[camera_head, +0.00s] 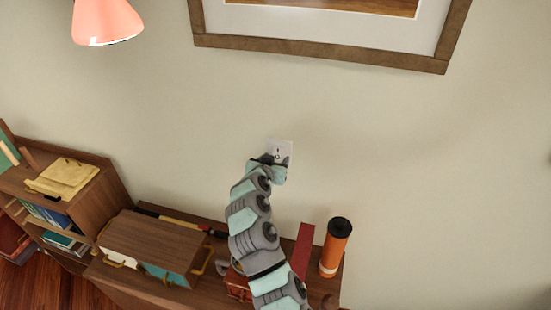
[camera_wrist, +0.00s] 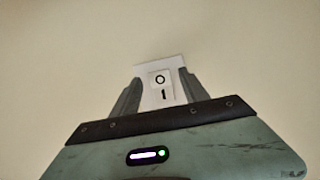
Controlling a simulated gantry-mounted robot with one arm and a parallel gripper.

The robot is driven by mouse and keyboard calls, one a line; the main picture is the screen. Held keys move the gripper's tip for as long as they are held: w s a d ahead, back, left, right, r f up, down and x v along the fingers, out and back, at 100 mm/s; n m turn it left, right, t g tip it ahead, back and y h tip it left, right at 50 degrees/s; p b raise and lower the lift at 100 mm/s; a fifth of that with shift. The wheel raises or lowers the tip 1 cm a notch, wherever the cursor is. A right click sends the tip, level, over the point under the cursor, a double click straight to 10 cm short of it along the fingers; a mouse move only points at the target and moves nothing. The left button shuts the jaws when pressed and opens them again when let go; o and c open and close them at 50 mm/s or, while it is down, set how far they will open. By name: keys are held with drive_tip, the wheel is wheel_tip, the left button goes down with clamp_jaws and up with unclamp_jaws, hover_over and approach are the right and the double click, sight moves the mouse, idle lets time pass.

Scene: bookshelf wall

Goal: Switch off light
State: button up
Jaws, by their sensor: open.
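A white light switch (camera_head: 279,148) is on the wall below the framed picture in the head view. It also shows in the wrist view (camera_wrist: 161,85), with a rocker marked "O" above and "I" below. My gripper (camera_head: 277,159) is in front of the switch and covers its lower part in the head view. In the wrist view my gripper (camera_wrist: 158,95) is open, with one dark finger on each side of the switch and nothing held between them. I cannot tell whether the fingers touch the wall or the switch. A pink lamp (camera_head: 105,22) hangs at the upper left.
A wooden shelf unit below holds a box (camera_head: 157,243), an orange bottle with a black lid (camera_head: 335,248) and a red upright thing (camera_head: 302,250). A bookshelf (camera_head: 62,205) stands at the left. A framed picture (camera_head: 320,50) hangs above. The wall right of the switch is clear.

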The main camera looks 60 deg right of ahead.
drive_tip(key=shift+d, duration=0.1)
clamp_jaws()
idle(0.7)
